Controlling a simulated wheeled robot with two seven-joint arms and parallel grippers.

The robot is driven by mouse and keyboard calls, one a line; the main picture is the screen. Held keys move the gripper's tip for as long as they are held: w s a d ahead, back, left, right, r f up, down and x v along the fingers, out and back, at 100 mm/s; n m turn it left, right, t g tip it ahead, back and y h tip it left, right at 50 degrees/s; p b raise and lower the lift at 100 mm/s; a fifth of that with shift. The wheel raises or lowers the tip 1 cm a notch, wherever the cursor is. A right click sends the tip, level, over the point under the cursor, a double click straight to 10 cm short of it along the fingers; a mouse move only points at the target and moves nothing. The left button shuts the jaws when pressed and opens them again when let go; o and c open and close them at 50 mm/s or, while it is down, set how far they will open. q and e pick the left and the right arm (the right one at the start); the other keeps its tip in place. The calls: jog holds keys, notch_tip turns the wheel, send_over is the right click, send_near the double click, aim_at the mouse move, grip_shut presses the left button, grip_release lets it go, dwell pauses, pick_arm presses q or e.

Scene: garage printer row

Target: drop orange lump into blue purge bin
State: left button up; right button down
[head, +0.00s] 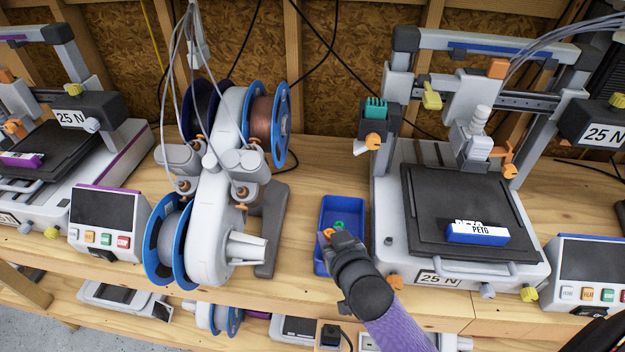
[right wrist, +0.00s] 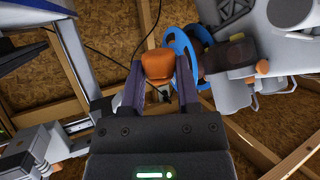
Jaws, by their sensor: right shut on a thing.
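The blue purge bin (head: 342,204) stands on the wooden bench between the spool stand and the right printer. My right gripper (head: 331,235) is over the near part of the bin and hides some of it. It is shut on the orange lump (head: 327,232), a small bit of which shows at the fingertips. In the right wrist view the orange lump (right wrist: 158,66) sits between the two dark fingers. I cannot tell the exact height of the lump above the bin floor. My left gripper is not in view.
A small green piece (head: 340,225) shows inside the bin. The white spool stand (head: 230,110) with blue-rimmed spools is to the left. The right printer (head: 455,280) stands close on the right, with a blue PETG block (head: 478,234) on its plate.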

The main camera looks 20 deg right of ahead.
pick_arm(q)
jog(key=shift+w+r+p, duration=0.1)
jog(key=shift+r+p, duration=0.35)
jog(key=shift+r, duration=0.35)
pick_arm(e)
jog(key=shift+n+y, duration=0.4)
jog(key=shift+y, duration=0.1)
jog(key=s+f, duration=0.3)
jog(key=s, duration=0.1)
jog(key=shift+s+f, duration=0.1)
jog(key=shift+f, duration=0.3)
pick_arm(q)
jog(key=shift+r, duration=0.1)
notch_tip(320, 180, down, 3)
jog(key=b, duration=0.2)
jog(key=shift+b, duration=0.35)
pick_arm(e)
jog(key=w+d+f, duration=0.2)
jog(key=w+d, duration=0.2)
jog(key=w, duration=0.2)
jog(key=shift+w+d, duration=0.15)
jog(key=shift+w, duration=0.2)
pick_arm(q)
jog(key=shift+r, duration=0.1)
pick_arm(e)
jog(key=shift+r, duration=0.1)
jog(key=shift+c, duration=1.3)
grip_release()
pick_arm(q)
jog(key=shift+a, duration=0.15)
